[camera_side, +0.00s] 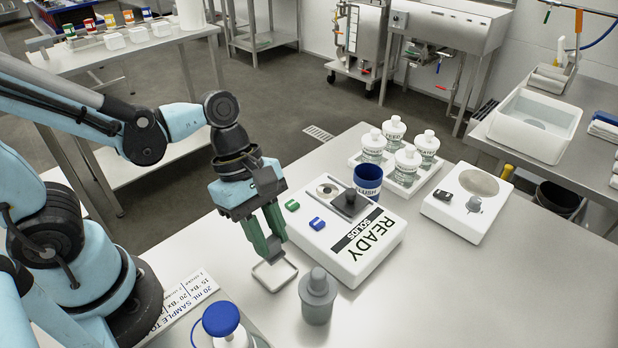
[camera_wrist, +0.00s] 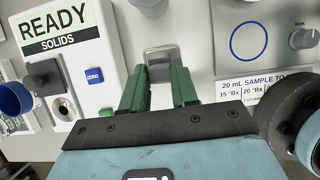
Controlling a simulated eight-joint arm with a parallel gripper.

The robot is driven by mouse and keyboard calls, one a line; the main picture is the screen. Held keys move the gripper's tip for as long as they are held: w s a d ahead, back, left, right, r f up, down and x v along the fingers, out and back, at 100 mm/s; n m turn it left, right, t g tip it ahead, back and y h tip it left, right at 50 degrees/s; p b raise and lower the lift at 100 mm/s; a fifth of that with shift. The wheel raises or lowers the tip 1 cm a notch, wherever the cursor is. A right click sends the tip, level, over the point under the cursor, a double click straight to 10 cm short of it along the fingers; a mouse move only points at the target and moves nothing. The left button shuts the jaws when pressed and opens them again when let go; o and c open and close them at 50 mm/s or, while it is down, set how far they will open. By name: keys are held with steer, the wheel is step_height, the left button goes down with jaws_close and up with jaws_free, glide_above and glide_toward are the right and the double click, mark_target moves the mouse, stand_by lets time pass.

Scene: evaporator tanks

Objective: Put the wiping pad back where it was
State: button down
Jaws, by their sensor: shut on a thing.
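My gripper (camera_side: 275,248) points down with its green fingers at the small square tray (camera_side: 289,283), a shallow pale tray with a raised rim on the steel table. In the wrist view the two fingers (camera_wrist: 161,75) stand a little apart, shut on a thin thing that I take to be the wiping pad. The tray also shows in the wrist view (camera_wrist: 162,49), just beyond the fingertips. I cannot tell whether the pad touches the tray floor.
A white instrument marked READY SOLIDS (camera_side: 350,255) stands right of the fingers, with a blue cup (camera_side: 368,180) at its back. A blue-topped container (camera_side: 222,320) is in front. Several lidded cups stand farther back; the table's right front is clear.

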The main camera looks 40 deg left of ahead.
steer(key=shift+f, duration=2.25)
steer(key=shift+f, duration=0.1)
steer(key=c, duration=0.9)
jaws_free()
steer(key=shift+o, duration=0.2)
steer(key=shift+v, duration=6.05)
steer(key=w+a+m+t+y, duration=0.4)
steer(key=a+m+t, duration=0.3)
steer(key=m, duration=1.1)
steer(key=shift+w+y, duration=0.3)
steer(key=shift+w, duration=0.45)
